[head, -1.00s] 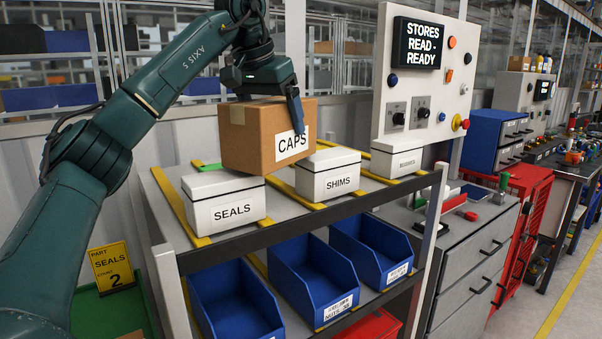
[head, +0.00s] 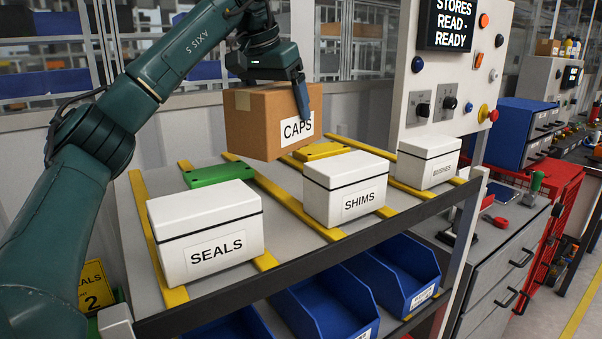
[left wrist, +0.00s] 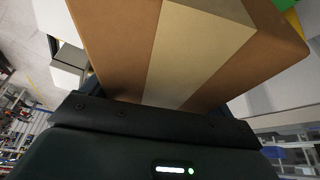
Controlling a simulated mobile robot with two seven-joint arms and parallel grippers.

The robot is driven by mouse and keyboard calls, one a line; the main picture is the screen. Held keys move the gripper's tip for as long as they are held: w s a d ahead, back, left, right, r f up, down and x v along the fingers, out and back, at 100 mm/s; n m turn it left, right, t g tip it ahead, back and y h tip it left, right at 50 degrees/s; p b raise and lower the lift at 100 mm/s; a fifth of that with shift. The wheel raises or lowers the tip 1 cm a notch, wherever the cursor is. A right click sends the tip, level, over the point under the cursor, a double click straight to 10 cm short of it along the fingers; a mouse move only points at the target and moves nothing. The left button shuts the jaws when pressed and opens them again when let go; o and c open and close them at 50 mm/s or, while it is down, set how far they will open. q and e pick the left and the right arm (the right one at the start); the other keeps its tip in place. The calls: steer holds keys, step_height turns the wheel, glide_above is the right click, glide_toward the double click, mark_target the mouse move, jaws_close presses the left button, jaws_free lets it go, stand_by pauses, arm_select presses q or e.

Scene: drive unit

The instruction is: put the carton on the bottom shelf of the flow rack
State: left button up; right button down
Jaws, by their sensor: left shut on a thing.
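The carton (head: 262,122) is a brown box with tape and a white CAPS label. My left gripper (head: 300,92) is shut on it and holds it in the air over the back of the rack's top shelf. The carton also fills much of the left wrist view (left wrist: 155,45). The flow rack (head: 350,240) shows its top shelf with yellow rails and a lower level of blue bins. Its bottom shelf cannot be made out in the head view. My right gripper is not in view.
White boxes labelled SEALS (head: 207,232), SHIMS (head: 347,190) and BUSHES (head: 428,162) stand along the top shelf's front. A green block (head: 220,175) and a yellow block (head: 320,151) lie behind them. Blue bins (head: 330,305) fill the level below. A control panel (head: 440,100) rises at right.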

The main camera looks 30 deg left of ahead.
mark_target(279, 149)
arm_select(q)
step_height(279, 149, down, 9)
steer(key=shift+s+r+b, duration=0.1)
steer(key=shift+s+b, duration=0.05)
steer(key=shift+b, duration=0.15)
steer(key=shift+d, duration=0.1)
steer(key=o, duration=1.2)
steer(key=shift+f, duration=0.25)
steer(key=shift+c, duration=0.2)
